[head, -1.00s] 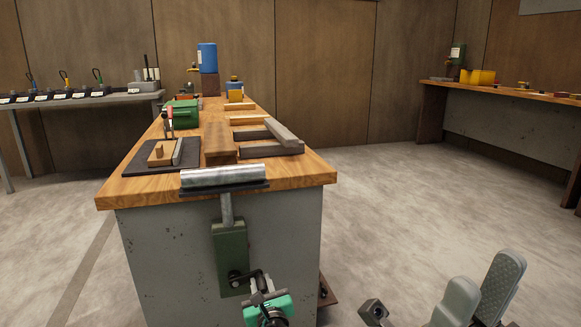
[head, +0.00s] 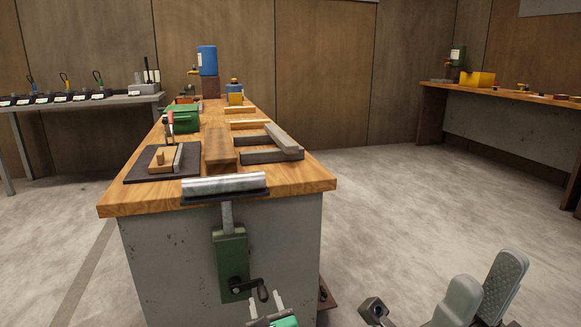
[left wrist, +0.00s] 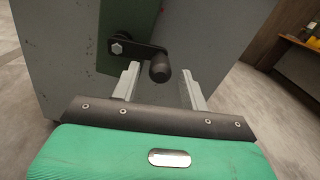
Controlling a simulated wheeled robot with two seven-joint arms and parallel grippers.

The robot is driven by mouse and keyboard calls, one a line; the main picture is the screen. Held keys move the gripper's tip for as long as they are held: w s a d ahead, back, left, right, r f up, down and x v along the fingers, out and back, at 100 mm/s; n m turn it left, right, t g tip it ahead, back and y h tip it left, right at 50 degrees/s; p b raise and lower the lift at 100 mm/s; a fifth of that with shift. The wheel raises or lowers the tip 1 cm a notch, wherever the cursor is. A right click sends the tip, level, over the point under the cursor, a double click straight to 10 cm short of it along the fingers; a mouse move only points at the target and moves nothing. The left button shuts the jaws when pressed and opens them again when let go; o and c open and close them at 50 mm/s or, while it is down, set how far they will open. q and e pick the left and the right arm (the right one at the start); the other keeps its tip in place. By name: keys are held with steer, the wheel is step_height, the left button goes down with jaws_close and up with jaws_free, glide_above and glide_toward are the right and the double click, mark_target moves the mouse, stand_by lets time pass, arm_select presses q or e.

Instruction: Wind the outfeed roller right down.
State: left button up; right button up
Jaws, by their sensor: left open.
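The outfeed roller (head: 223,184) is a bright steel cylinder on a dark carrier. It lies level at the near end of the wooden bench top, on a grey post (head: 227,215) rising from a green housing (head: 230,255). A dark crank (head: 245,286) is on the housing's lower front. My left gripper (head: 265,303) is open just below and in front of the crank. In the left wrist view, the crank's dark knob (left wrist: 160,69) shows between the two fingers, past their tips, with no visible contact. Grey rounded parts (head: 485,290) at lower right seem mine; their jaw state is unclear.
The bench's grey front panel (head: 165,265) stands close behind the crank. Open floor (head: 410,220) lies to the right.

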arm_select(q)
steer(key=shift+p+v, duration=0.9)
steer(key=shift+v, duration=0.9)
